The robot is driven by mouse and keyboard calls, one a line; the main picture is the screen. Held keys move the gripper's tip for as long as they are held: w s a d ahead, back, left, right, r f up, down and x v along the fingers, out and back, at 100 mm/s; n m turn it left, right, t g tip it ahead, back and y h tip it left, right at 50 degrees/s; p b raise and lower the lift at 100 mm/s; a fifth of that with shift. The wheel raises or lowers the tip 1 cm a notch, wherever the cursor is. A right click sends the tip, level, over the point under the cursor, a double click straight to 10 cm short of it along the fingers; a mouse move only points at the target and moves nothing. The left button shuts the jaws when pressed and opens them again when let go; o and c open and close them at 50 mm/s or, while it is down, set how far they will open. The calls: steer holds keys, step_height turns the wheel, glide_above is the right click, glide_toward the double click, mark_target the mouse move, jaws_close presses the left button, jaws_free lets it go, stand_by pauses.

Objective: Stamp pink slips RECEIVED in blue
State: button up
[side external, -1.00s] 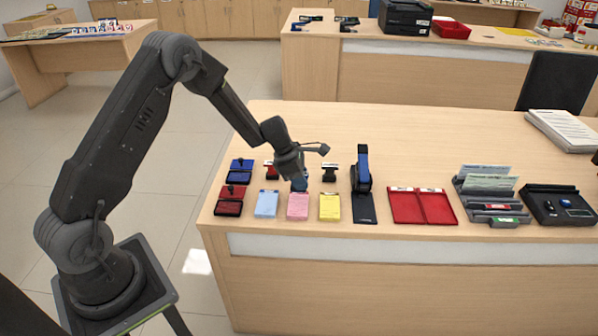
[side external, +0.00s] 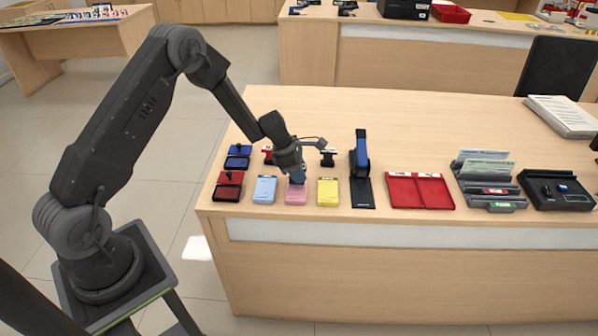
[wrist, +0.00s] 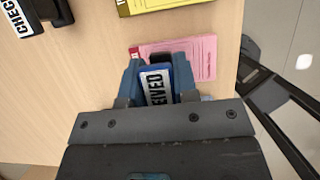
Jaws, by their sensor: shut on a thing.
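The pink slips (side external: 297,195) lie in a stack near the counter's front edge, between light blue slips (side external: 264,190) and yellow slips (side external: 328,192). My gripper (side external: 298,178) is over the far part of the pink stack, tilted, and shut on a stamp. In the wrist view the stamp (wrist: 157,87) shows a white label ending in "EIVED", between the fingers, in front of the pink slips (wrist: 205,58). The stamp's underside is hidden; I cannot tell whether it touches the paper. The blue ink pad (side external: 237,158) sits open at the left, behind the red ink pad (side external: 228,188).
Two other stamps stand behind the slips, one with red (side external: 267,152) and one with white (side external: 327,157).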

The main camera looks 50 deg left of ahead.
steer(key=shift+f, duration=0.55)
stand_by(0.9)
steer(key=shift+r, duration=3.05)
